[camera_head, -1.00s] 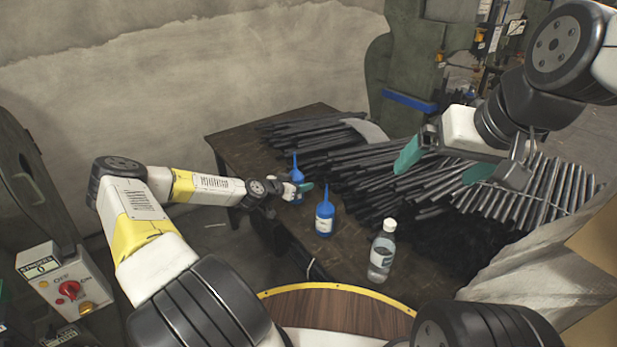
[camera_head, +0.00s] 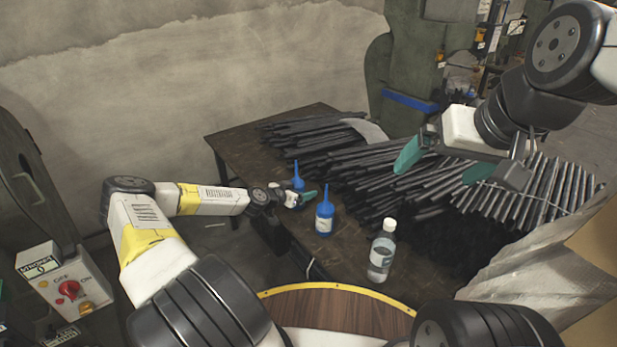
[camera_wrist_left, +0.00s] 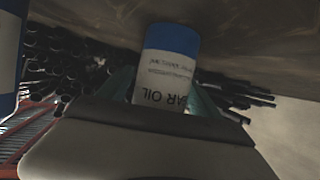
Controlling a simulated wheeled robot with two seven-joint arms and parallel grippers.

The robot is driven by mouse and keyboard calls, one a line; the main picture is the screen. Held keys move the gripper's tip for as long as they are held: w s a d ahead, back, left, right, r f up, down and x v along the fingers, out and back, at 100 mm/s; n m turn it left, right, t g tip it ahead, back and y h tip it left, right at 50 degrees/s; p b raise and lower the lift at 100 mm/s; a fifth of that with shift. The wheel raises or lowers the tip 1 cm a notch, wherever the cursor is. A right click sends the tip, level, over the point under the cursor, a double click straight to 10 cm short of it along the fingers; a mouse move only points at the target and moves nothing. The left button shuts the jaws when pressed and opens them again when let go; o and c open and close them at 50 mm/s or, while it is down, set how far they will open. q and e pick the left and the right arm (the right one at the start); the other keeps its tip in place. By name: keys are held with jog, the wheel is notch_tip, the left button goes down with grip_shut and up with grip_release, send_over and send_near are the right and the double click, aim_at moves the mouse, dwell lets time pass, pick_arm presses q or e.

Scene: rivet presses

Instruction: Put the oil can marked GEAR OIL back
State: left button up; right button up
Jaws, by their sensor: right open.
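The oil can marked GEAR OIL (camera_head: 298,184) is blue with a white label and a thin spout. It is upright at the left part of the table, behind another blue can. My left gripper (camera_head: 303,196) is shut on it. In the left wrist view the can (camera_wrist_left: 168,75) sits between the teal fingers, with "AR OIL" readable upside down. I cannot tell whether its base touches the table. My right gripper (camera_head: 440,165) is open and empty, above the dark rods on the right.
A second blue can (camera_head: 325,218) stands close in front, and a clear bottle (camera_head: 382,250) stands nearer the table's front. Dark rods (camera_head: 370,170) cover the back and right of the table (camera_head: 235,142). A control box with a red knob (camera_head: 66,288) is at the left.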

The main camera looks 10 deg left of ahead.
pick_arm(q)
jog(key=shift+s+a+r, duration=0.1)
jog(key=shift+s+r, duration=0.1)
jog(key=v, duration=1.1)
jog(key=s+d+r+n+g+y, duration=0.2)
jog(key=s+d+r, duration=0.1)
jog(key=s+r, duration=1.3)
jog(key=s+d+r+n+g+y, duration=0.2)
jog(key=s+d+r+n+g, duration=0.1)
jog(key=s+r, duration=1.4)
notch_tip(320, 180, up, 4)
jog(key=shift+d+f+g+y, duration=0.1)
jog(key=shift+d+g+y, duration=0.15)
jog(key=shift+g+y, duration=0.05)
